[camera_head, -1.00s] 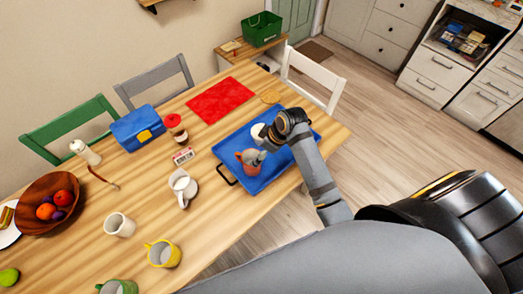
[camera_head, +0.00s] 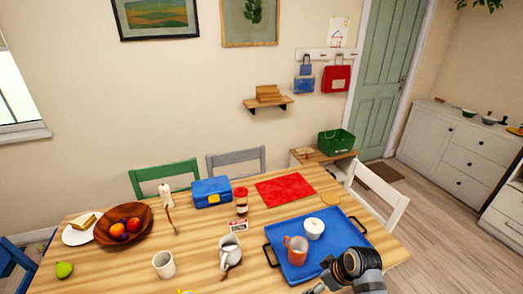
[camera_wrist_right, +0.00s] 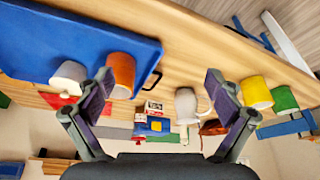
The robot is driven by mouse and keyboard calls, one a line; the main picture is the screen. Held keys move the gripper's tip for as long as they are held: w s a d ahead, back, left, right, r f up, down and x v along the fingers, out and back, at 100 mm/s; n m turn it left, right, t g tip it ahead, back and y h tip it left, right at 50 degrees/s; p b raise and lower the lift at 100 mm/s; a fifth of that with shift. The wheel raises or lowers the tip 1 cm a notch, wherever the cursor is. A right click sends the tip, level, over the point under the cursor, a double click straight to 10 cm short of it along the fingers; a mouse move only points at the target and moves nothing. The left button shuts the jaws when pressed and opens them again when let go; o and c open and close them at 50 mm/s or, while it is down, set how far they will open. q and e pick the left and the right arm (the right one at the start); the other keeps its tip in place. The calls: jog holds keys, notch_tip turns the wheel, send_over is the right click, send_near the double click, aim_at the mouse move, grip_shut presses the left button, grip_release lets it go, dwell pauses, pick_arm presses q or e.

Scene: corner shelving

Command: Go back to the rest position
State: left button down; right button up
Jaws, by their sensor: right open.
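My right gripper (camera_head: 316,286) is at the bottom edge of the head view, in front of the blue tray (camera_head: 348,236) and partly cut off. In the right wrist view my right gripper (camera_wrist_right: 160,86) has its fingers wide apart with nothing held between them. The tray carries an orange mug (camera_head: 296,250) and a white round pot (camera_head: 314,229). In the wrist view the orange mug (camera_wrist_right: 121,75) and the white pot (camera_wrist_right: 68,77) are beyond the left finger. My left gripper is not in view.
On the wooden table stand a white jug (camera_head: 230,251), a white mug (camera_head: 164,264), a fruit bowl (camera_head: 112,240) and a blue lunch box (camera_head: 212,192). A red mat (camera_head: 285,189) lies behind the tray. A white chair (camera_head: 378,200) stands at the table's right end.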

jog(key=s+d+f+m+h, duration=0.1)
jog(key=s+d+f+m, duration=0.15)
jog(key=f, duration=0.55)
jog(key=s+d+f+m+g, duration=0.1)
jog(key=s+f, duration=0.3)
jog(key=f, duration=0.4)
jog(key=s+d+f+m+h, duration=0.1)
jog(key=s+d+f+m, duration=0.15)
jog(key=f, duration=0.65)
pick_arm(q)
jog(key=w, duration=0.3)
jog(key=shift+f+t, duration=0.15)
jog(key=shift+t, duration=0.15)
pick_arm(e)
jog(key=s+d+f, duration=0.1)
jog(key=s+f, duration=0.4)
jog(key=s, duration=0.4)
jog(key=s+d+f+m+h, duration=0.1)
jog(key=s+d+f, duration=0.1)
jog(key=s+f, duration=0.3)
jog(key=s+d+f+m+g, duration=0.1)
jog(key=s+f, duration=0.4)
jog(key=s, duration=0.8)
jog(key=shift+s+d+f+h, duration=0.25)
jog(key=shift+s+d+h, duration=0.1)
jog(key=shift+h, duration=0.05)
